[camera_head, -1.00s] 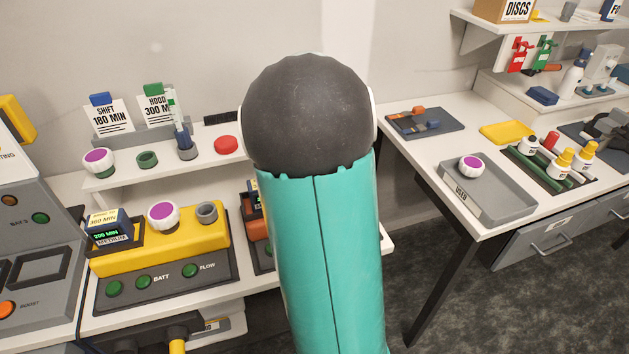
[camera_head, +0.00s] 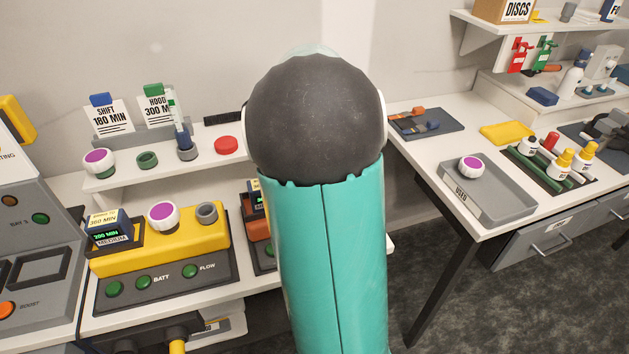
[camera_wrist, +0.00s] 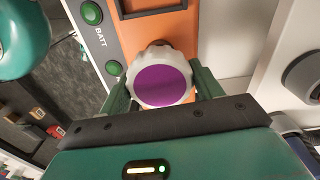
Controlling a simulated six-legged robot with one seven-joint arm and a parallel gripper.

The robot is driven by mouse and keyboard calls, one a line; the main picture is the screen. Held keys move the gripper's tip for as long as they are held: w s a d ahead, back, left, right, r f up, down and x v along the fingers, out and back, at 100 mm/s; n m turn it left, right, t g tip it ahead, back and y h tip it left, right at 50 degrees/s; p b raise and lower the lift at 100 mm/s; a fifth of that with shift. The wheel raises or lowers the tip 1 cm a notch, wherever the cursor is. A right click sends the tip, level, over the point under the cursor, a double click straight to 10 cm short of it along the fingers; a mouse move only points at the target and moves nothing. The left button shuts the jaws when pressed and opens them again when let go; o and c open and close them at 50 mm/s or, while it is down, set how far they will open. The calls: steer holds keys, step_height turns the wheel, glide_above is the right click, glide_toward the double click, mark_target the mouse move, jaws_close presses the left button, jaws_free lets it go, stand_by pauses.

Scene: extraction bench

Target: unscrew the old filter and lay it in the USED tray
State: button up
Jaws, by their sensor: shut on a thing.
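In the wrist view, my gripper (camera_wrist: 163,88) is shut on a white ribbed filter (camera_wrist: 165,60) with a purple top. The filter is at the orange unit (camera_wrist: 155,25); whether it is still threaded in cannot be seen. In the head view my arm hides the gripper and most of the orange unit (camera_head: 258,228). The grey USED tray (camera_head: 456,196) is on the right-hand bench. Another purple-topped white filter (camera_head: 471,163) lies in it.
The yellow unit (camera_head: 210,238) left of my arm carries a purple-topped filter (camera_head: 163,215). Another filter (camera_head: 98,161) stands on the shelf at left. The tray's front part is clear.

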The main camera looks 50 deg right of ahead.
steer(key=shift+r, duration=1.35)
